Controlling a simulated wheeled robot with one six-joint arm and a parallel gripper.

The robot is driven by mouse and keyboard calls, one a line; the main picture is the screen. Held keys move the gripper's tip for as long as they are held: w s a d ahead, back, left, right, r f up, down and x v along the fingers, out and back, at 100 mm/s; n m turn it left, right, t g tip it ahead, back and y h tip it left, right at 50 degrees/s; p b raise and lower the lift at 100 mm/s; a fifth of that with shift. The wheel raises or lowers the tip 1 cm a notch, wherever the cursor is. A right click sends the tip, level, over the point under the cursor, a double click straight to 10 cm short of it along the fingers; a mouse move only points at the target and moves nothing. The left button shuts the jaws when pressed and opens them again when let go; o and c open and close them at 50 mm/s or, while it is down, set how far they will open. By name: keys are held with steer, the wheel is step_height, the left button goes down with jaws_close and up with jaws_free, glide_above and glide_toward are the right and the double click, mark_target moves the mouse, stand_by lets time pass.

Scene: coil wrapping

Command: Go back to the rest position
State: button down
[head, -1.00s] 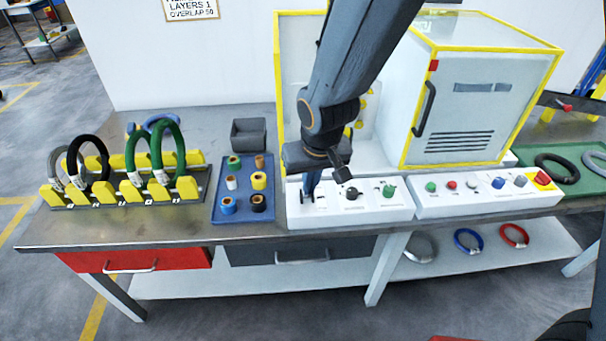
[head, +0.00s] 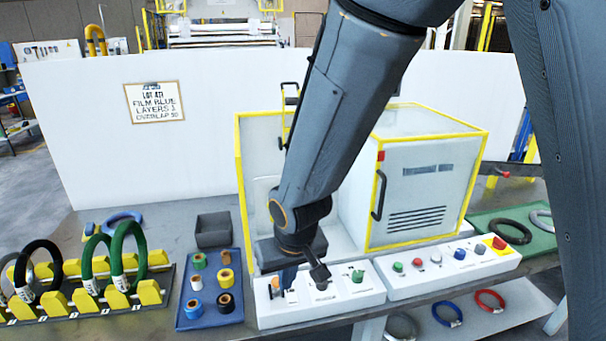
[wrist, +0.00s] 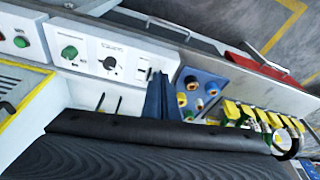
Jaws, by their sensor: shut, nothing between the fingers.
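My gripper (head: 283,284) is shut and empty. It points down at the left end of the white control panel (head: 348,298), in front of the machine. I cannot tell whether its fingertips touch the panel. In the wrist view the dark blue fingers (wrist: 157,96) are together beside the panel (wrist: 82,42), with a black knob (wrist: 110,63) and a green knob (wrist: 69,52) close by. The panel's left end is partly hidden behind the fingers.
The yellow-framed machine (head: 440,143) stands behind the panel. To the left are a blue tray (head: 188,318) with tape rolls, a grey bin (head: 213,238) and a rack of coils (head: 95,303). A second button panel (head: 455,266) and a green tray (head: 530,243) lie to the right.

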steer(key=s+d+f+m+b, duration=0.1)
steer(key=s+d+m+b, duration=0.1)
steer(key=d, duration=1)
steer(key=s+d+f+m+g+h+b, duration=0.1)
steer(key=s+d+m+b, duration=0.1)
steer(key=d, duration=1.1)
steer(key=shift+f+m+g+h+b, duration=0.25)
steer(key=shift+m+b, duration=0.25)
steer(key=shift+b, duration=0.65)
